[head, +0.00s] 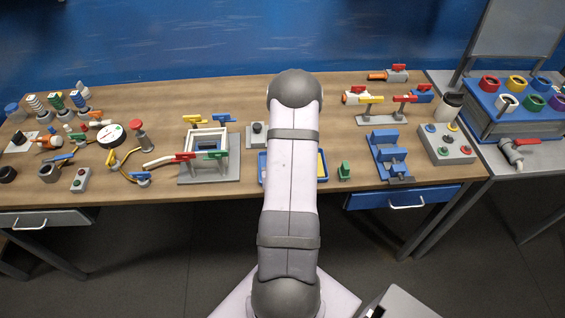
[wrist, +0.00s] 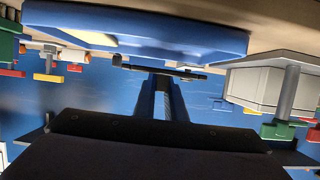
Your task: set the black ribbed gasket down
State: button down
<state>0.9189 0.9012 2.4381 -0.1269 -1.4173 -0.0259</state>
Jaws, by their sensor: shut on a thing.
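In the wrist view my gripper (wrist: 160,82) is shut on the black ribbed gasket (wrist: 190,74), a thin dark strip seen edge-on across the fingertips. Its ribs cannot be made out. The gasket is close to a blue tray (wrist: 218,42) in this view; whether they touch I cannot tell. In the head view my own arm hides the gripper and the gasket. The blue tray (head: 263,170) shows there only at its edges, on both sides of the arm.
A white frame (head: 205,133) on a grey plate with coloured valve handles stands left of the tray. A grey block with a black knob (head: 257,134) is behind it. A small green piece (head: 344,170) and a blue stepped holder (head: 388,152) stand to the right.

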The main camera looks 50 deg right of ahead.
jog(key=shift+f+p, duration=0.3)
jog(key=shift+f, duration=1.65)
jog(key=shift+f, duration=0.1)
jog(key=shift+f, duration=0.15)
jog(key=c, duration=1.8)
grip_release()
jog(key=shift+r, duration=0.2)
jog(key=shift+r, duration=0.15)
jog(key=shift+s+a, duration=0.3)
jog(key=shift+b+v, duration=0.65)
jog(key=shift+v, duration=1.7)
